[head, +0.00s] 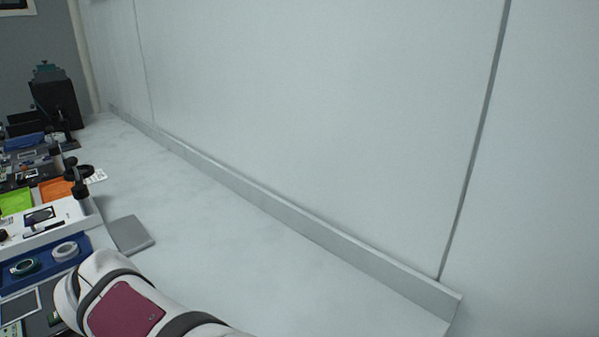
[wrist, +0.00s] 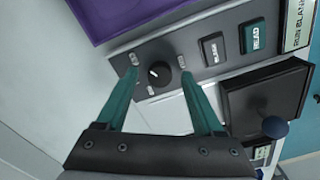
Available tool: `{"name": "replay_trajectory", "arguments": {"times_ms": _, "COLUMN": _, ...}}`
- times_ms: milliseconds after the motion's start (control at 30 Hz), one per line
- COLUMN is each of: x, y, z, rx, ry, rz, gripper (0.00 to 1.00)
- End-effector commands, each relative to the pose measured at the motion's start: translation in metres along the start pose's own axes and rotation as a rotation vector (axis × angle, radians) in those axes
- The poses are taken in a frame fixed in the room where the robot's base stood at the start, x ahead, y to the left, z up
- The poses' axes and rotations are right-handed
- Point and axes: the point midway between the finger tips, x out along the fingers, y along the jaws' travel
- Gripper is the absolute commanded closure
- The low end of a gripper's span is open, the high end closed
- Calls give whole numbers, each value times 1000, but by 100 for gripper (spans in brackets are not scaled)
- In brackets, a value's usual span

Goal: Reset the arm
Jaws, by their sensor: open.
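My gripper (wrist: 158,78) shows in the wrist view with two teal fingers spread apart and nothing between them. The fingers point toward a grey control panel (wrist: 213,28) with a black rotary knob (wrist: 153,73), which appears between the fingertips. I cannot tell the distance from the tips to the panel. In the head view part of my white arm crosses the lower left; my gripper is out of that view.
Beside the knob are a dark button (wrist: 214,48) and a teal READ button (wrist: 254,37). A dark box (wrist: 265,98) and a blue ball handle (wrist: 275,127) lie right. In the head view, a blue tray (head: 42,272) holds tape rolls; the bench (head: 250,270) along the wall is mostly bare.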

Motion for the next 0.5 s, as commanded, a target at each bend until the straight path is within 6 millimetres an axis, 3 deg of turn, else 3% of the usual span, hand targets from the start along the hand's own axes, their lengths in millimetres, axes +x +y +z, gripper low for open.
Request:
{"name": "replay_trajectory", "arguments": {"times_ms": 33, "x": 13, "y": 1, "z": 1, "rx": 0, "ry": -5, "rz": 2, "gripper": 31}}
{"name": "replay_trajectory", "arguments": {"times_ms": 500, "x": 10, "y": 1, "z": -1, "rx": -1029, "ry": 3, "rz": 1, "gripper": 31}}
